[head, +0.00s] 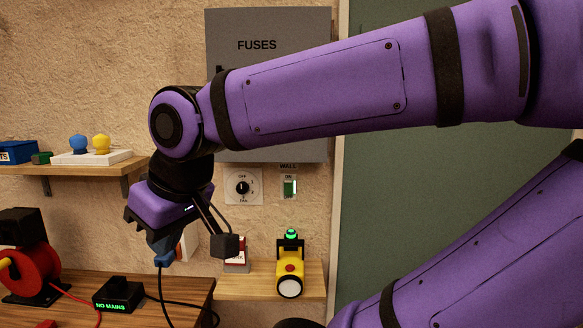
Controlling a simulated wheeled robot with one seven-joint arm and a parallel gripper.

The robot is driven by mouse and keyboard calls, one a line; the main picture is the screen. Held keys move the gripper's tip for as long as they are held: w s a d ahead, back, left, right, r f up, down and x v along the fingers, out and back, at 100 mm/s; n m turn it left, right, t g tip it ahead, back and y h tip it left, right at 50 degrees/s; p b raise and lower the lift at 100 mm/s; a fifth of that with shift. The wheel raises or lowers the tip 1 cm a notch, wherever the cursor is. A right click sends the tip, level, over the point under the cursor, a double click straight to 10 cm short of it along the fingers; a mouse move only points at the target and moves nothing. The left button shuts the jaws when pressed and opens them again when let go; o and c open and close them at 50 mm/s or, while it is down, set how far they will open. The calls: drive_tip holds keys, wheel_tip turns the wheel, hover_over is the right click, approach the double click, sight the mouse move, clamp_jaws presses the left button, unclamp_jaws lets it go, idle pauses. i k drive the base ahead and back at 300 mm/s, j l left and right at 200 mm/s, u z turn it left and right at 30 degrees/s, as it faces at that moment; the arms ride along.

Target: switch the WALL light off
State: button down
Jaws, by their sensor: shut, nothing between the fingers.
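The WALL switch (289,188) is a small pale plate on the wall with a green rocker, below the fuse box. The word WALL is above it and ON is printed at its top. I cannot tell clearly which way the rocker is pressed.
A grey FUSES box (270,90) is partly hidden by my arm. A FAN dial (243,187) sits left of the switch. A yellow lamp (290,268) stands on a small shelf (240,287). A NO MAINS box (118,294) and red reel (30,272) are on the bench.

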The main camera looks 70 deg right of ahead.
sight(287, 184)
drive_tip(key=i+l+z, duration=0.1)
drive_tip(key=z, duration=1.65)
